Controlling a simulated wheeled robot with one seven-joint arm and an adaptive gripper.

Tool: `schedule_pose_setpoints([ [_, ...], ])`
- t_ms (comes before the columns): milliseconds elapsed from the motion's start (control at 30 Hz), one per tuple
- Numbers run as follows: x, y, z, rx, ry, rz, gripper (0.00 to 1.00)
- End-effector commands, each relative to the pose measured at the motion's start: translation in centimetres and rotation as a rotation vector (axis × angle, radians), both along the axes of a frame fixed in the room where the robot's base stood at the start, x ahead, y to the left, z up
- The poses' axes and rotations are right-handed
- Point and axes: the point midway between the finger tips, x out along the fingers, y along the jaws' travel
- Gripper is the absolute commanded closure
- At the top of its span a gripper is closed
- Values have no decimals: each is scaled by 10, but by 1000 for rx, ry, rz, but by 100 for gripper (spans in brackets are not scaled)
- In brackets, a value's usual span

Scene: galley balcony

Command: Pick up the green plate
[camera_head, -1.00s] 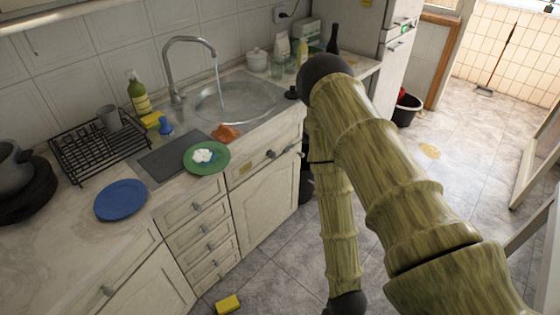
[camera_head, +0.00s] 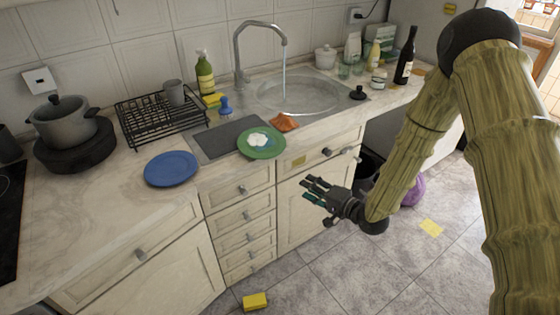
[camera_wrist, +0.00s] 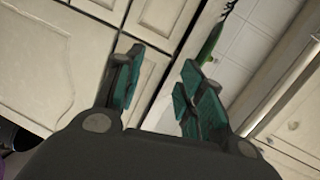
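The green plate (camera_head: 268,150) lies at the front edge of the counter in the head view, partly over the dark grey drainboard, with a white clump on it. My gripper (camera_head: 310,190) is in front of the cabinets, below the plate and to its right, apart from it. In the wrist view my gripper (camera_wrist: 155,88) has its teal-padded fingers spread with nothing between them. A green sliver (camera_wrist: 212,42) beyond the fingers appears to be the plate's edge.
A blue plate (camera_head: 171,169) lies left of the green plate. An orange cloth (camera_head: 285,122) lies just behind it, beside the sink (camera_head: 300,93) with running water. A black dish rack (camera_head: 150,133) stands behind. A yellow sponge (camera_head: 255,301) lies on the floor.

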Motion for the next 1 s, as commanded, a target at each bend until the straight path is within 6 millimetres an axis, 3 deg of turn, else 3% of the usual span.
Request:
schedule_pose_setpoints([
  [133,24,12,38,153,-25,64,61],
  [300,32,18,58,228,-25,105,61],
  [467,37,25,60,237,-24,112,61],
  [1000,72,72,59,233,-25,111,61],
])
